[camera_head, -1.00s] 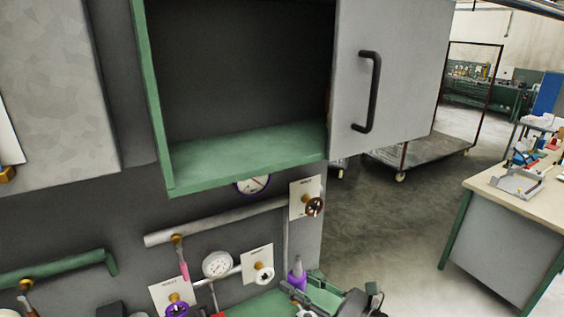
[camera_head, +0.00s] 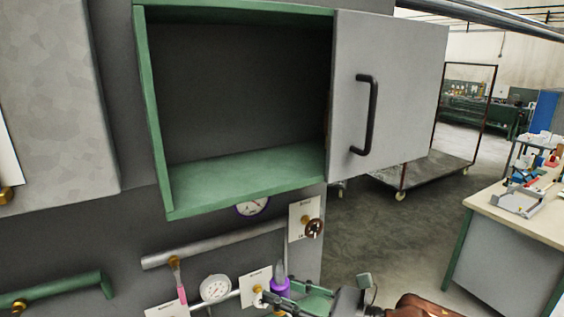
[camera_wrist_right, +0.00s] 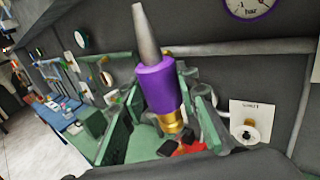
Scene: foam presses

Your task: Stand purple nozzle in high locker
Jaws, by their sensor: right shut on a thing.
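The purple nozzle (camera_head: 281,279) is held upright, tip up, by my right gripper (camera_head: 290,293), low in the head view below the locker. In the right wrist view the nozzle (camera_wrist_right: 160,88) has a grey tapered tip, a purple body and a gold lower end between the green fingers, which are shut on it. The high locker (camera_head: 240,178) has green edges and a dark, empty interior. Its grey door (camera_head: 415,80) with a black handle stands open at the right. My left gripper is not in view.
A workbench (camera_head: 540,215) and a cart (camera_head: 425,178) stand at the right. The locker's front opening is clear.

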